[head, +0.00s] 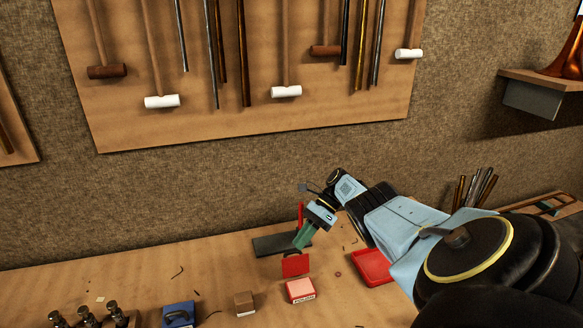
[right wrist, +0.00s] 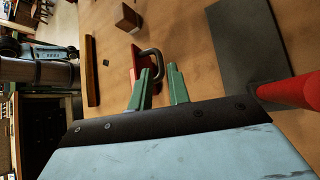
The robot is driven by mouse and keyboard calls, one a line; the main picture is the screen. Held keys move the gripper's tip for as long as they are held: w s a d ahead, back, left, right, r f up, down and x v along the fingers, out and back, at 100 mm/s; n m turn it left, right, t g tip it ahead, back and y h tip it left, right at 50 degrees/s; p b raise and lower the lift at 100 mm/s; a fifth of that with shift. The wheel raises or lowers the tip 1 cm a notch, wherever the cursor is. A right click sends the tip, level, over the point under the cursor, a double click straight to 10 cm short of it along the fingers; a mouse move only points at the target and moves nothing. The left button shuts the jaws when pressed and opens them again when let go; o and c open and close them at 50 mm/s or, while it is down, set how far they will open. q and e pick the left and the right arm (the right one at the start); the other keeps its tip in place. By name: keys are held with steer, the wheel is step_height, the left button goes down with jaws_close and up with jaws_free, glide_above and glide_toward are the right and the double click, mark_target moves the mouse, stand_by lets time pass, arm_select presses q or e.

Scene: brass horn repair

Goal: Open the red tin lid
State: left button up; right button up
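The red tin (head: 301,292) stands near the front of the bench, with a white label on its front. Its red lid (head: 295,265) stands roughly upright behind it, so the tin looks open. In the right wrist view, the lid (right wrist: 139,62) carries a dark looped handle (right wrist: 154,60). My right gripper (head: 303,237) is over the bench just behind and above the lid. Its green fingers (right wrist: 160,78) are apart, with the handle close to their tips; I cannot tell whether they touch. My left gripper is not in view.
A dark plate (head: 270,245) lies behind, with an upright red post (right wrist: 290,90) close to my right gripper. A red tray (head: 372,266) lies right. A brown block (head: 244,303) and a blue box (head: 178,315) stand left. Mallets hang on the wall board (head: 230,120).

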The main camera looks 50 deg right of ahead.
steer(key=b+v, duration=0.3)
steer(key=v, duration=0.3)
steer(key=shift+d+r, duration=0.15)
steer(key=shift+d, duration=0.2)
